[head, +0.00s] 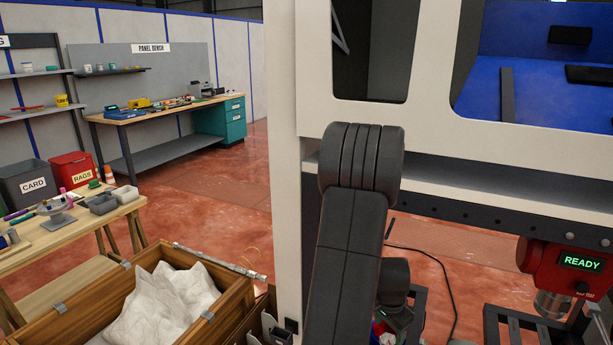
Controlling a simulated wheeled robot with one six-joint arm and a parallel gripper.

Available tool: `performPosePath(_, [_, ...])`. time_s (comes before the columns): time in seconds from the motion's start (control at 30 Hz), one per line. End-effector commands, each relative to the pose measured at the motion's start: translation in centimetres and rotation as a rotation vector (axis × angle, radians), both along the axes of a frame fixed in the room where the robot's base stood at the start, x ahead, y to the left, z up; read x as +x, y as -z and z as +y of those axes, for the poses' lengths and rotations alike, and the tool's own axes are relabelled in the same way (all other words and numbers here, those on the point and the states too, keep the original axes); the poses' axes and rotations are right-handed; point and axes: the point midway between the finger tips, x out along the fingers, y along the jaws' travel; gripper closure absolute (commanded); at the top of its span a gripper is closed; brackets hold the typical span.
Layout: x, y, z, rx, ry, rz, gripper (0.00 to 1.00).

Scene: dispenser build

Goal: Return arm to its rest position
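My arm (350,220) rises in front of the white dispenser frame (285,190) in the head view. Its dark grey links cover part of the frame's crossbar and what stands behind. My gripper does not show in this view.
A wooden crate (95,316) with white crumpled material is at the lower left, close to the frame. A red unit (560,275) reading READY hangs at the right. A wooden table (85,225) with small items stands left. Open red floor (225,190) lies beyond the crate.

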Motion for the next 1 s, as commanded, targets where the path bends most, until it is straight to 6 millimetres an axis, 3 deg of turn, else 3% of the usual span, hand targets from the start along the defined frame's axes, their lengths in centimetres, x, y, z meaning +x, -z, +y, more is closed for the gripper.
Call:
performPosePath(0.43, [0.9, 6.4, -0.7, 0.000, 0.000, 0.000, 0.39])
performPosePath(1.0, [1.2, 7.3, -0.9, 0.000, 0.013, 0.000, 0.39])
